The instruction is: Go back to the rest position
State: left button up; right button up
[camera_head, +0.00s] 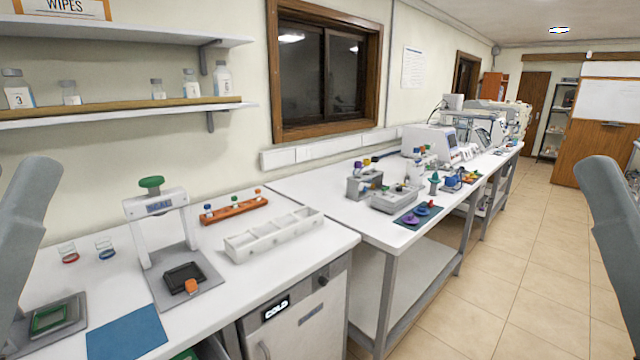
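My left arm shows as a grey link at the left edge, and my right arm as a grey link at the right edge. Neither gripper is in view, so I cannot see whether they hold anything. On the near bench (318,258) stands a white press-like stand (157,222) with a green knob on top. A black block with an orange part (186,279) sits on its grey base. An orange rack (234,211) with small capped vials and a white compartment tray (273,236) stand to its right.
A blue mat (127,335) lies at the bench front. Two small glass jars (105,248) stand at the left. Wall shelves (120,108) with bottles hang above. A second bench (345,210) with instruments runs to the back. The tiled floor (530,260) at right is clear.

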pick_arm(q)
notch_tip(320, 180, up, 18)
jog(key=p, duration=1.4)
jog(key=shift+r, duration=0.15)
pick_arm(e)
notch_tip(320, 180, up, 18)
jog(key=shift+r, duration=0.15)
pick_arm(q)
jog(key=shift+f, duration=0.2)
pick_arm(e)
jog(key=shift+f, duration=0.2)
pick_arm(q)
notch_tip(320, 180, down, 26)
jog(key=b, duration=2.6)
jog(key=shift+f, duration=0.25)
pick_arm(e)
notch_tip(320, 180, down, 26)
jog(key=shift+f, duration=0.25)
